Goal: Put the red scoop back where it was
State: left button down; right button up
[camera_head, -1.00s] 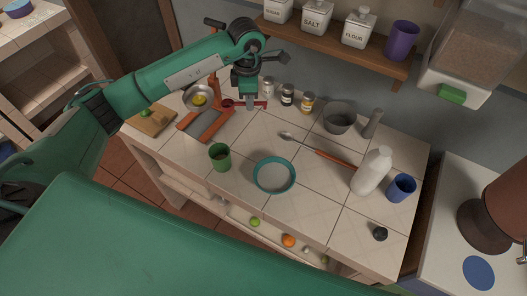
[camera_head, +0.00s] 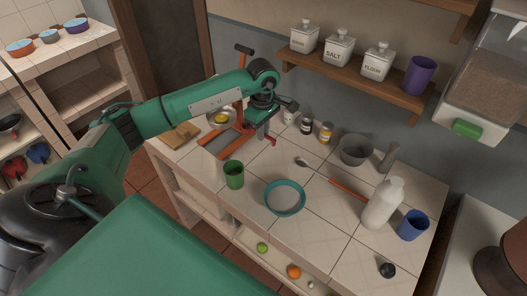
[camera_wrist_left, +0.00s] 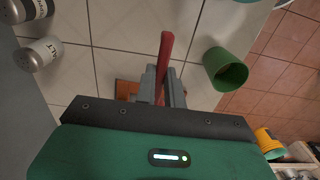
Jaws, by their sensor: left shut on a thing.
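My left gripper (camera_head: 265,133) is above the back left of the tiled counter, beside the orange-framed grey stand. It is shut on the red scoop (camera_wrist_left: 166,52). In the left wrist view a red handle-like length sticks out beyond the fingers over the pale tiles. In the head view only a small red part of it (camera_head: 271,142) shows by the fingertips. The scoop's bowl is hidden or too small to tell. I cannot tell whether the scoop touches the counter. My right gripper is not in view.
The orange-framed stand (camera_head: 223,147) and a green cup (camera_head: 233,175) are left of the gripper. Jars (camera_head: 306,124) stand behind it on the right. Shelf (camera_head: 350,78) overhangs the back.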

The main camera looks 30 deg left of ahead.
pick_arm(q)
jog(key=p, duration=0.2)
send_over(263, 162)
notch_tip(263, 162, down, 7)
jog(key=shift+r, duration=0.15)
notch_tip(263, 162, down, 4)
jog(key=shift+p, duration=0.45)
jog(key=shift+f+b, duration=0.25)
jog(key=shift+b, duration=0.05)
jog(key=c, duration=1.5)
grip_release()
jog(key=shift+r, duration=0.1)
